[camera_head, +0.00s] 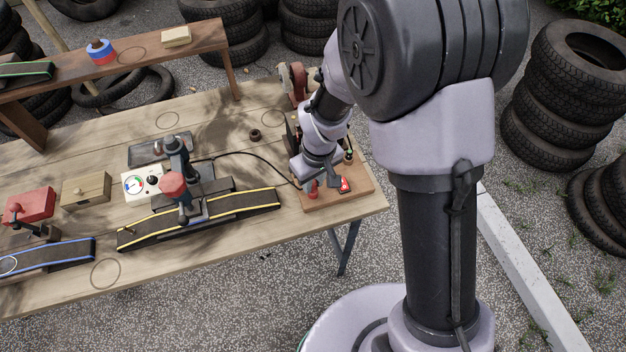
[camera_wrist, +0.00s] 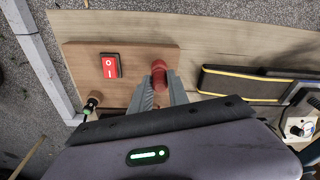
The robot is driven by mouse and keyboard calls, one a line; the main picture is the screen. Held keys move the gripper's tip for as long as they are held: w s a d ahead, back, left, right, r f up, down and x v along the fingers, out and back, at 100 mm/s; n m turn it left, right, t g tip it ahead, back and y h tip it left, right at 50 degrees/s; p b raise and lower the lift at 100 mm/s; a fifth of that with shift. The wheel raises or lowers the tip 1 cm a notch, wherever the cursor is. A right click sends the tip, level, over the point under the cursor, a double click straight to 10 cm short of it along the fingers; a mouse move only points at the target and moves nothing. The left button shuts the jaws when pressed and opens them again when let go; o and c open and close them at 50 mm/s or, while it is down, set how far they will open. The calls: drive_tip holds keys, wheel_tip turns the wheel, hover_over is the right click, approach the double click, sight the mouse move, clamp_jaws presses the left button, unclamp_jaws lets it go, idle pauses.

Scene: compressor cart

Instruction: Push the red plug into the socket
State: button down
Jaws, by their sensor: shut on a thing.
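The red plug (camera_wrist: 160,76) is between the two fingertips of my gripper (camera_wrist: 161,85) in the wrist view. The fingers are shut on it. In the head view the plug (camera_head: 312,189) shows as a small red piece below my gripper (camera_head: 312,178), over the wooden board (camera_head: 325,202) at the table's right end. The board also shows in the wrist view (camera_wrist: 85,52). I cannot make out the socket, nor whether the plug touches it. My fingers and wrist cover that part of the board.
A red rocker switch (camera_head: 344,185) sits on the board beside the plug. A black cable (camera_head: 255,160) runs across the table to the board. The table's right edge is close.

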drive_tip(key=shift+f+b, duration=0.35)
drive_tip(key=shift+f, duration=0.1)
drive_tip(key=c, duration=0.7)
unclamp_jaws()
drive_tip(key=shift+r, duration=0.15)
wheel_tip(320, 180, up, 7)
drive_tip(key=p, duration=0.5)
